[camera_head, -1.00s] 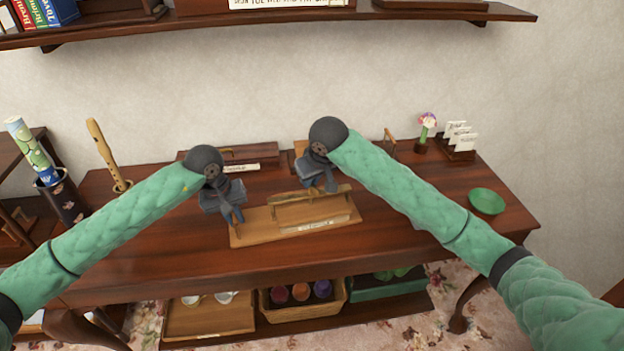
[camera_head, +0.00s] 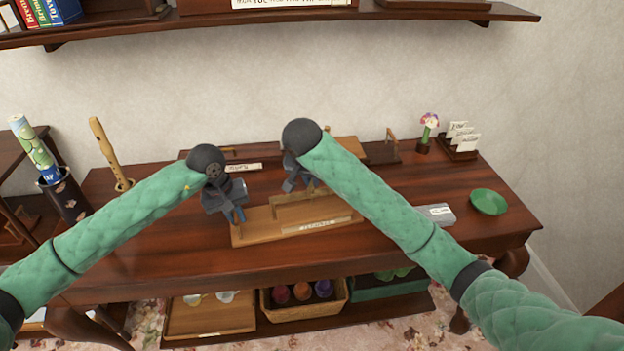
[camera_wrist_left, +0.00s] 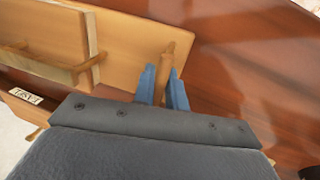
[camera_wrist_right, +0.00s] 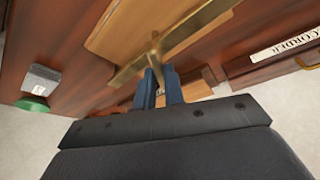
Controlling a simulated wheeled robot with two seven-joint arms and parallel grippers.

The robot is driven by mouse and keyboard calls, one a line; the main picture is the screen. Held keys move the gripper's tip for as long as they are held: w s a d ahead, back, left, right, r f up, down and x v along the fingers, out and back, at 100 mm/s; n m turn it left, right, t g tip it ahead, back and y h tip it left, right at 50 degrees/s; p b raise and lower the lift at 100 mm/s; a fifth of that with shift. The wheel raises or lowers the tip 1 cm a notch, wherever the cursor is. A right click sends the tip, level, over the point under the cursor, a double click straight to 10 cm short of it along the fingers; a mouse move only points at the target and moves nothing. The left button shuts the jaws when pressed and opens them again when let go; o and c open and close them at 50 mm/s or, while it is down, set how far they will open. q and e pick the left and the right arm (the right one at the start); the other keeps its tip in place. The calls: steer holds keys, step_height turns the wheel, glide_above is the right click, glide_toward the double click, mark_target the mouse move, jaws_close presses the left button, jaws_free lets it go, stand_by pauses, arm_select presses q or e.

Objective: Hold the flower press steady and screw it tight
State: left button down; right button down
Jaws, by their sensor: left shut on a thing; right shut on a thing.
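The flower press (camera_head: 262,236) is a light wooden board with a raised wooden block on it and a paper label along its front. My left gripper (camera_head: 235,216) is at its left end. The left wrist view shows the blue fingers shut on a thin wooden handle (camera_wrist_left: 170,60) on the press board (camera_wrist_left: 140,38). My right gripper (camera_head: 301,186) is above the raised block. The right wrist view shows its fingers shut at the middle of a brass-coloured crossbar (camera_wrist_right: 190,32) over the press. The arms and grippers hide part of the press.
A wooden recorder on a stand (camera_head: 105,155) and a dark tube holder (camera_head: 62,198) are at left. The table front is clear.

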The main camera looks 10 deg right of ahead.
steer(key=m+h, duration=0.1)
steer(key=m, duration=0.1)
steer(key=m+g, duration=0.1)
steer(key=m, duration=0.2)
steer(key=shift+w+a+r+m+h, duration=0.1)
steer(key=shift+w+a+m+h, duration=0.05)
steer(key=shift+m+h, duration=0.2)
steer(key=shift+m+g+h, duration=0.35)
steer(key=shift+m+g, duration=0.45)
steer(key=shift+m, duration=1.15)
steer(key=c, duration=1.5)
jaws_free()
steer(key=shift+v, duration=5.85)
steer(key=shift+w+a, duration=0.15)
